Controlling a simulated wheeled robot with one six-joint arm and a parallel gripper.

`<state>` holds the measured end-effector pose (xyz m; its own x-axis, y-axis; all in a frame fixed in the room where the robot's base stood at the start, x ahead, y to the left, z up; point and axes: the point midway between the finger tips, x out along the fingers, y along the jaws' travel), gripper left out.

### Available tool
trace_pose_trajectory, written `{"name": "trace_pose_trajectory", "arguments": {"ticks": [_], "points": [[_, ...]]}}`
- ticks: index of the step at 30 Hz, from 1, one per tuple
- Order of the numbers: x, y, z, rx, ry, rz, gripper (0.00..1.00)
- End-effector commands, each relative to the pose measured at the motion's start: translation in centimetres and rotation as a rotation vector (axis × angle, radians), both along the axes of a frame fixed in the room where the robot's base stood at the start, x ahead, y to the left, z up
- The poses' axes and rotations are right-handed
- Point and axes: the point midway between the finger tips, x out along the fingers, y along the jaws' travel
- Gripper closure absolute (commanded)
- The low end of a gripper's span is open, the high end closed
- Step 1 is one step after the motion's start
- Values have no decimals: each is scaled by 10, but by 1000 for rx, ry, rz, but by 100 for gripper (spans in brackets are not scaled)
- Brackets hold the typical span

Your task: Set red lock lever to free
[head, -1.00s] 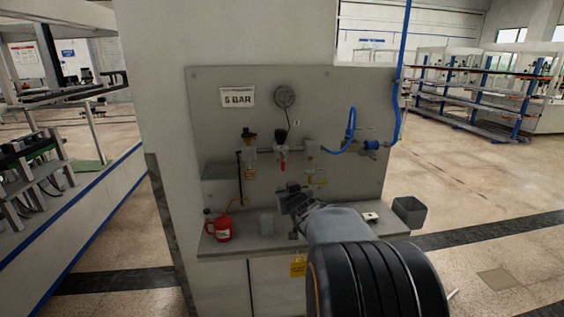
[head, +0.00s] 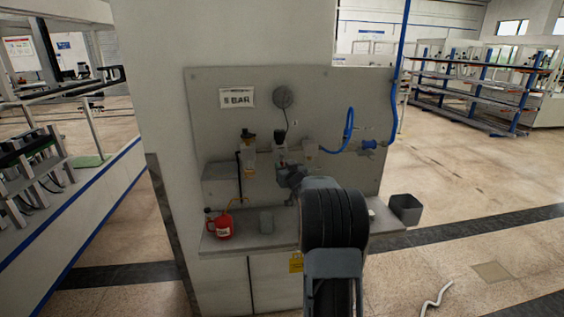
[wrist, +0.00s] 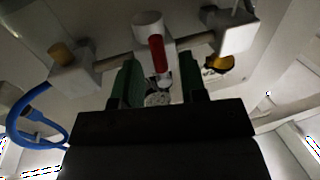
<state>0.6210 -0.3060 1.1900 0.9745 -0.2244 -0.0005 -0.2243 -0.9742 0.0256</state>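The red lock lever (wrist: 159,58) shows in the wrist view, hanging on a pale valve body (wrist: 148,24) in the pipe line. My gripper (wrist: 160,72) is open, with one dark green finger on each side of the lever's lower part in the picture. Gaps show on both sides of the lever, and I cannot tell how deep it lies between the fingers. In the head view my gripper (head: 290,180) is up at the grey panel (head: 350,100), just below the middle unit, and hides the lever.
The blue hose (head: 349,122) and its coupling (head: 369,145) are right of my gripper. An amber-bowled unit (head: 249,158) is close on its left. A dark bin (head: 405,208) is at right.

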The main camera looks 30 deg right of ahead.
Motion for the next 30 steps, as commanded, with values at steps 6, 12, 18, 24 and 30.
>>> {"name": "trace_pose_trajectory", "arguments": {"ticks": [6, 12, 18, 24, 30], "points": [[20, -4, 1, 1, 0, 1, 61], [25, -5, 0, 1, 0, 0, 61], [25, -5, 0, 0, 0, 0, 61], [25, -5, 0, 0, 0, 0, 78], [24, -5, 0, 0, 0, 0, 98]]}}
